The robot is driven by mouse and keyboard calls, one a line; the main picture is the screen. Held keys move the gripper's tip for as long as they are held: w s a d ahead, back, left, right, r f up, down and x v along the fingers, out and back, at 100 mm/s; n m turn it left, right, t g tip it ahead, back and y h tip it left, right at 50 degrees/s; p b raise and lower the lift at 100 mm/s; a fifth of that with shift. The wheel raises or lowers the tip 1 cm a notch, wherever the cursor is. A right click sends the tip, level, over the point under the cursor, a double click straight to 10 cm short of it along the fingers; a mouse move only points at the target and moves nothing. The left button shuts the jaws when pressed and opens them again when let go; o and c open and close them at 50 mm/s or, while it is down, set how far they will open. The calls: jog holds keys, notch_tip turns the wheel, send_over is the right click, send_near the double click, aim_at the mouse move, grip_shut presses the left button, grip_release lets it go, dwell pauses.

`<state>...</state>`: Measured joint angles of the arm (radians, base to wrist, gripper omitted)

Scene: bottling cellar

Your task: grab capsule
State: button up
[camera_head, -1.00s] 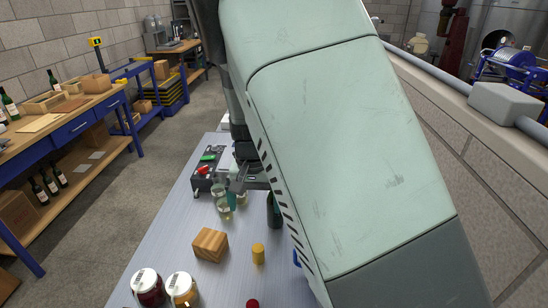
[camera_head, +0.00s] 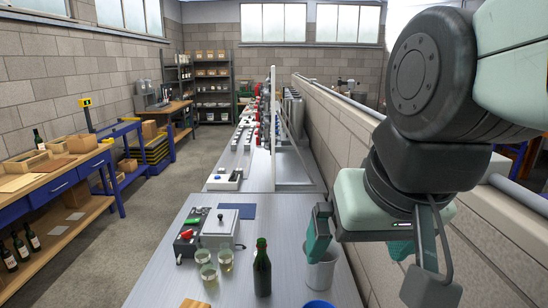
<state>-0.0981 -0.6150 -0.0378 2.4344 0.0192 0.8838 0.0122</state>
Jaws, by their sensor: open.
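I cannot make out a capsule in the current view. My gripper (camera_head: 368,258) is at the right of the bench, with its fingers spread and nothing visible between them. Its left, teal-padded finger is over or beside the rim of a grey cup (camera_head: 321,275); I cannot tell which. A dark green bottle (camera_head: 262,270) with a red top stands upright to the left of the cup.
A wooden block (camera_head: 194,304) and a blue item (camera_head: 319,304) are cut off at the lower edge. A low wall (camera_head: 400,180) runs along the right.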

jog(key=s, duration=0.1)
jog(key=s+d, duration=0.1)
jog(key=shift+s+d+r+t+h, duration=0.1)
jog(key=shift+s+d+t+h, duration=0.05)
jog(key=shift+s+t+h, duration=0.2)
jog(key=c, duration=0.6)
jog(key=shift+o, duration=0.2)
